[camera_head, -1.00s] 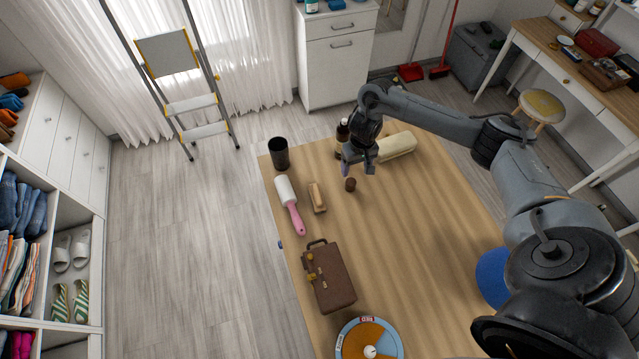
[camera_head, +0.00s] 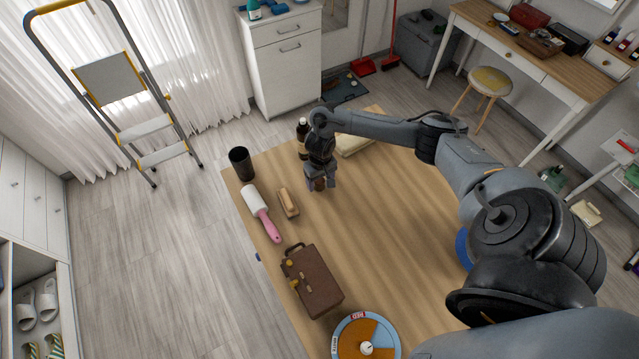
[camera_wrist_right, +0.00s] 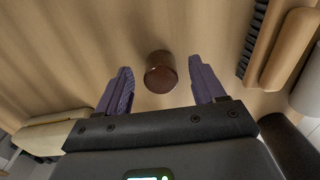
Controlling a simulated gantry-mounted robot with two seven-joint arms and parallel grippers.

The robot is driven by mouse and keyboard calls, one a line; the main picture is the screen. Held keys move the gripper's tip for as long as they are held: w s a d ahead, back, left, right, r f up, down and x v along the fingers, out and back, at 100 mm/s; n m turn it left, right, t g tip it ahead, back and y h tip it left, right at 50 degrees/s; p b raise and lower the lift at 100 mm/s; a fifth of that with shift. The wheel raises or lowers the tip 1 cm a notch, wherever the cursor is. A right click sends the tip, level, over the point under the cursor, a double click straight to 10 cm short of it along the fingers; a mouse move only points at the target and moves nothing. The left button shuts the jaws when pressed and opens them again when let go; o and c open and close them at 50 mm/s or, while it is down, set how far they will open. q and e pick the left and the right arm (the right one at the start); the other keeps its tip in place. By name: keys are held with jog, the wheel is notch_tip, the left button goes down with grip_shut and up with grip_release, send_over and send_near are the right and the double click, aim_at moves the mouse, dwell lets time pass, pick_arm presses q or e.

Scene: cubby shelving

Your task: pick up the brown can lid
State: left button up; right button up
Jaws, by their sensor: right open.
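The brown can lid (camera_wrist_right: 161,76) is a small, dark brown, round piece on the wooden table. In the right wrist view it shows between the tips of my right gripper (camera_wrist_right: 160,68), with a gap on each side. In the head view the lid (camera_head: 319,185) is partly hidden by my right gripper (camera_head: 322,186), which points down over it. The right gripper is open and empty. My left gripper does not show.
A wooden brush (camera_head: 288,203), a pink-handled lint roller (camera_head: 262,214) and a black cup (camera_head: 241,163) lie left of the gripper. A dark bottle (camera_head: 303,137) and a cream case (camera_head: 356,143) are behind. A brown briefcase (camera_head: 313,281) is nearer. The table's right-centre is clear.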

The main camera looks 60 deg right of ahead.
jog(key=shift+f, duration=0.65)
jog(key=shift+c, duration=0.2)
jog(key=c, duration=1)
jog(key=shift+r, duration=0.2)
